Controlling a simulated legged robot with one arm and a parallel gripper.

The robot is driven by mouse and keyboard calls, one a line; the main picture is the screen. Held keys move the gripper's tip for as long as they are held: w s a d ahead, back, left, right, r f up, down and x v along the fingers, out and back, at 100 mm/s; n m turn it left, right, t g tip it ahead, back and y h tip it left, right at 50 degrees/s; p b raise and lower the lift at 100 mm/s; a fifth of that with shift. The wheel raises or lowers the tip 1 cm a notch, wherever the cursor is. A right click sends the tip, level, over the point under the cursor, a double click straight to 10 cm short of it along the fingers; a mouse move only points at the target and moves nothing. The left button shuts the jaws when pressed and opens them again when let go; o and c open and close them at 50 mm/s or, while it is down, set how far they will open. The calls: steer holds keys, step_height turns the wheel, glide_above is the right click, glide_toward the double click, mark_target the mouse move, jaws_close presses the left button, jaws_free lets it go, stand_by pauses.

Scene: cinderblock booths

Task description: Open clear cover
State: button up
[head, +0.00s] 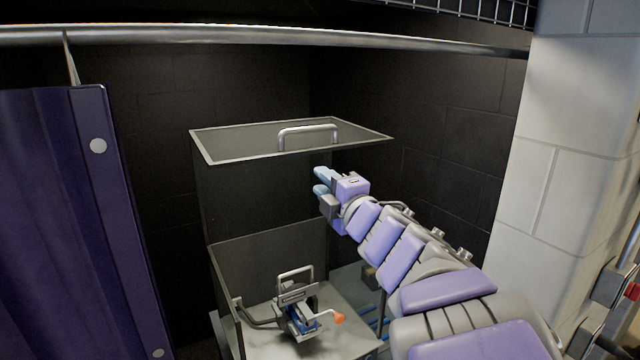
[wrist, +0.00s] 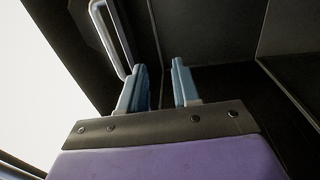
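The clear cover (head: 225,145) shows in the head view as a see-through panel with a pale rim, above a grey metal enclosure. Its bent metal handle (head: 308,129) stands at the right part of the panel. The handle also shows at upper left in the wrist view (wrist: 112,38). My gripper (head: 319,181) is below and slightly right of the handle in the head view. Its two blue fingers are apart with nothing between them. In the wrist view my gripper (wrist: 161,82) has the handle ahead and left of its fingers; whether the left finger touches it I cannot tell.
Inside the enclosure (head: 345,335) sits a clamp-like device (head: 298,312) with an orange-tipped lever (head: 338,318). A purple curtain (head: 70,220) hangs at left, a metal rail (head: 270,37) crosses above, and a white block wall (head: 570,140) stands at right.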

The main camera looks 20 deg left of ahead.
steer(key=shift+w+d, duration=0.2)
steer(key=shift+d, duration=0.1)
steer(key=c, duration=0.4)
steer(key=shift+a, duration=0.1)
jaws_close()
steer(key=shift+a+f, duration=0.1)
steer(key=shift+a, duration=0.4)
steer(key=shift+d, duration=0.1)
steer(key=shift+s+d, duration=0.1)
steer(key=shift+d, duration=0.25)
steer(key=shift+c, duration=0.6)
jaws_free()
steer(key=shift+a, duration=0.35)
steer(key=o, duration=0.6)
steer(key=shift+d, duration=0.25)
